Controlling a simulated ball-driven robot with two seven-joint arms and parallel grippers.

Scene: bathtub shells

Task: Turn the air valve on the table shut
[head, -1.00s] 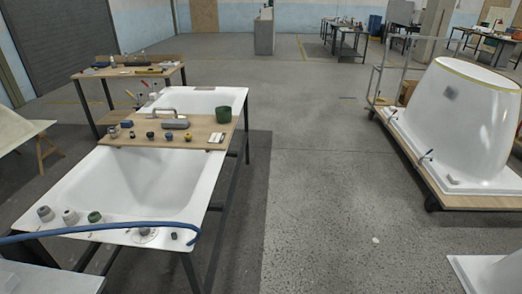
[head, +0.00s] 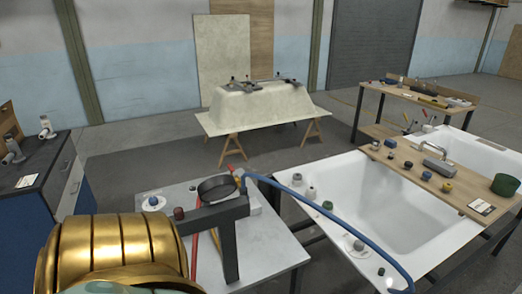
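The grey table (head: 280,250) stands in front of me. A blue hose (head: 330,200) rises from a small fitting (head: 242,180) at its back and arches right over the white tub. The fitting may be the air valve; its handle is too small to make out. A red hose (head: 194,255) runs down the table's near side. A ribbed gold part of my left arm covers the lower left. A dark angular piece (head: 231,235) shows at its right end, before the table; it seems to be my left gripper (head: 236,245), but its opening cannot be made out. My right gripper is out of view.
A dark cabinet (head: 45,170) stands left.

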